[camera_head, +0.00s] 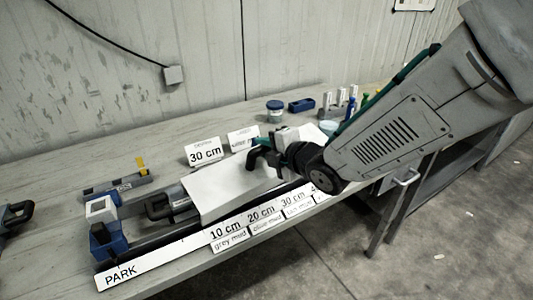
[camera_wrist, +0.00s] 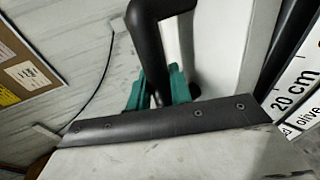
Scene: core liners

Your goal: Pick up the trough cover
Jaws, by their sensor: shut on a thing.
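The trough cover (camera_head: 222,196) is a long pale, bent sheet lying along the trough on the bench in the head view. A black bar handle (camera_head: 159,206) stands near its left end. My gripper (camera_head: 263,153) is at the cover's right part, over another black handle. In the wrist view, the teal fingertips of my gripper (camera_wrist: 158,90) are shut around a black handle bar (camera_wrist: 152,45), with the pale cover (camera_wrist: 228,45) beside it. My arm hides the right end of the cover in the head view. I cannot tell whether the cover is raised off the trough.
A white strip marked PARK (camera_head: 150,262) and length cards (camera_head: 228,234) line the bench's front edge. A 30 cm card (camera_head: 204,152) stands behind the cover. A blue-lidded jar (camera_head: 274,111) and a blue block (camera_head: 301,105) stand at the back. The bench (camera_head: 60,190) has free room at left.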

